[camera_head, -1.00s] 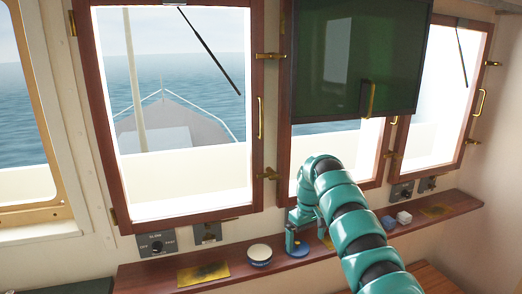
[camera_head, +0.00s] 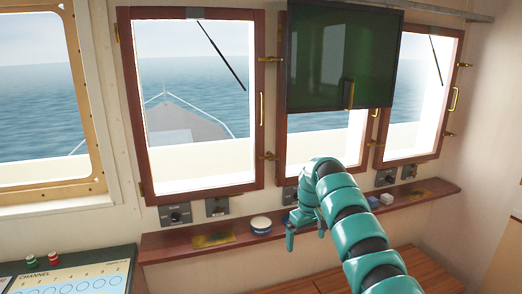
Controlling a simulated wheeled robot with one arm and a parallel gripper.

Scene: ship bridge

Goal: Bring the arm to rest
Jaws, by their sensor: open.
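My teal segmented arm reaches from the lower right up toward the shelf below the windows. My gripper (camera_head: 306,239) hangs down at the arm's far end, in front of the shelf edge. Its jaws are open, with one finger at the left and the other partly behind the arm. No object shows between them.
A narrow wooden shelf (camera_head: 170,243) runs below the windows. It bears a round white-and-blue tin (camera_head: 261,225), a small white item (camera_head: 387,198) and brass plates (camera_head: 213,240). A dark monitor (camera_head: 340,55) hangs above. A console panel (camera_head: 75,281) stands at lower left, a wooden surface (camera_head: 395,270) at lower right.

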